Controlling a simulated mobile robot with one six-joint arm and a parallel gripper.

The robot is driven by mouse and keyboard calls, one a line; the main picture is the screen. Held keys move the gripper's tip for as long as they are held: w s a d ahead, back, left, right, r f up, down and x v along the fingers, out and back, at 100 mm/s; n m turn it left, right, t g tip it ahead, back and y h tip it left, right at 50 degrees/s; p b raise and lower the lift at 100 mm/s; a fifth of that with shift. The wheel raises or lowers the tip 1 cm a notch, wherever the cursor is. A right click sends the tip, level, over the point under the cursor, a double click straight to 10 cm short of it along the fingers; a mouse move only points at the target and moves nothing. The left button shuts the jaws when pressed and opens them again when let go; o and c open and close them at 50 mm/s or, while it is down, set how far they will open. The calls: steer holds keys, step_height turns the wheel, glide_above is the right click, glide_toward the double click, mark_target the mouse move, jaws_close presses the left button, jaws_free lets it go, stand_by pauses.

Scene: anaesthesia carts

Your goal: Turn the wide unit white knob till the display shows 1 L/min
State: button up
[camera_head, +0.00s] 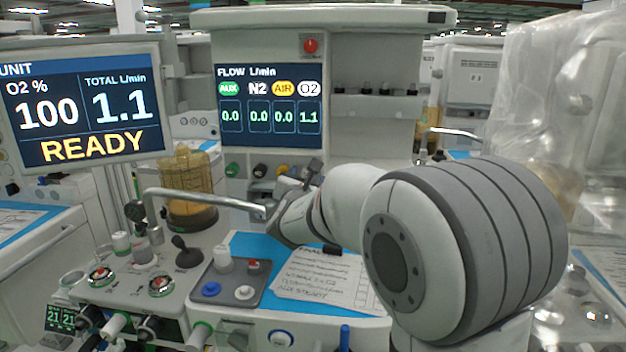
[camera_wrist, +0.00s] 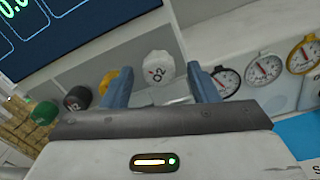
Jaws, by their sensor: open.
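The white knob (camera_wrist: 158,65), marked O2, shows in the wrist view at the right end of a row of knobs. My gripper (camera_wrist: 159,79) is open, with one blue finger on each side of the knob's lower part in that view. I cannot tell whether a finger touches it. In the head view my gripper (camera_head: 308,175) is in front of the knob row and hides the white knob. The flow display (camera_head: 269,106) reads AUX 0.0, N2 0.0, AIR 0.0 and O2 1.1. The unit screen (camera_head: 85,108) reads O2 100%, total 1.1 L/min, READY.
A green knob (camera_wrist: 44,113), a black knob (camera_wrist: 77,98) and a yellow knob (camera_wrist: 107,81) sit left of the white one. Several gauges (camera_wrist: 264,70) are to its right. A metal bent pipe (camera_head: 205,199) crosses below the panel. A handwritten sheet (camera_head: 322,278) lies on the worktop.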

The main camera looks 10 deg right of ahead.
steer(key=v, duration=0.7)
steer(key=shift+s, duration=0.35)
steer(key=shift+a, duration=0.1)
steer(key=s+d+m+g+h+p, duration=0.3)
steer(key=s+d+m+g+p, duration=0.6)
steer(key=s+d+m, duration=0.55)
steer(key=s+a+f+m+g+y+p, duration=0.1)
steer(key=s+a+m+g+y+p, duration=0.4)
steer(key=s+m, duration=0.9)
steer(key=a+y+p, duration=0.1)
steer(key=a+y, duration=0.2)
steer(key=a, duration=0.2)
steer(key=shift+f+g+y+p, duration=0.3)
steer(key=shift+f, duration=0.05)
steer(key=shift+s+a, duration=0.15)
